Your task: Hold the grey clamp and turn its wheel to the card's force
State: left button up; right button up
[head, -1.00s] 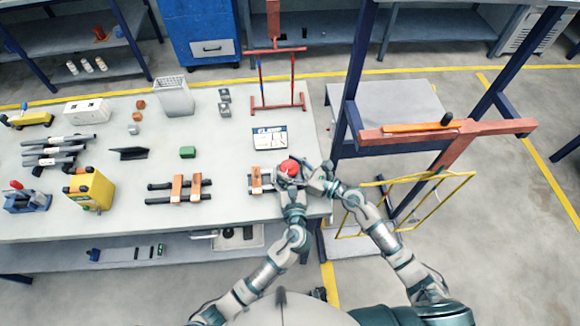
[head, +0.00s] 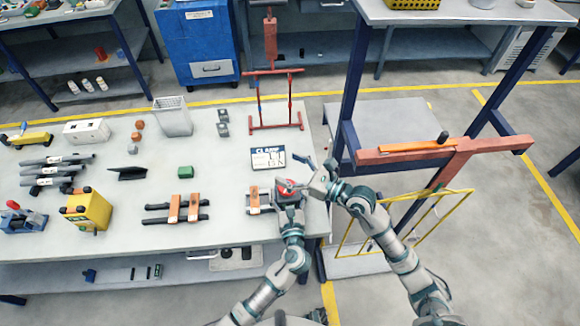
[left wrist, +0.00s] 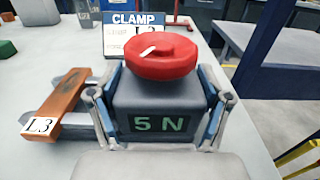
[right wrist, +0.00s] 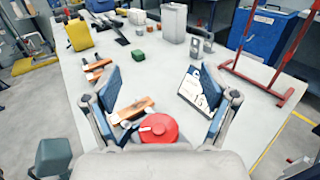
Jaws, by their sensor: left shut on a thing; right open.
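The grey clamp (left wrist: 160,97) stands upright at the table's front right corner, with its display reading 5 N. Its red wheel (left wrist: 161,57) has a white pointer mark directed to the left. My left gripper (left wrist: 160,110) is shut on the clamp's body, one finger on each side. My right gripper (head: 321,168) is open and empty beside the wheel in the head view. In the right wrist view the wheel (right wrist: 158,128) shows low between its spread fingers, apparently untouched. The card (head: 268,158) is headed CLAMP and appears to read 15 N in the head view.
An orange bar labelled L3 (left wrist: 58,102) lies left of the clamp. More orange bars on dark rails (head: 176,207) lie farther left. A red stand (head: 275,126) is behind the card. The blue-legged frame with a red beam (head: 440,152) stands to the right.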

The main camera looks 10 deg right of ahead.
jog(key=shift+r, duration=0.35)
jog(key=shift+w+a+r, duration=0.1)
jog(key=shift+r, duration=0.25)
jog(key=w+a+r+n+g+h, duration=0.2)
jog(key=w+r+n, duration=0.1)
jog(key=w+r, duration=0.25)
jog(key=s+a+f+m+g+h, duration=0.1)
jog(key=s+a+f+g+h, duration=0.1)
jog(key=a+f+g+h, duration=0.25)
jog(key=s+d+r+m+g+h, duration=0.2)
jog(key=s+d+g+h, duration=0.2)
jog(key=d+h, duration=0.3)
jog(key=shift+h, duration=0.55)
jog(key=f, duration=0.8)
jog(key=a+f, duration=0.1)
jog(key=f, duration=0.3)
jog(key=shift+w, duration=0.1)
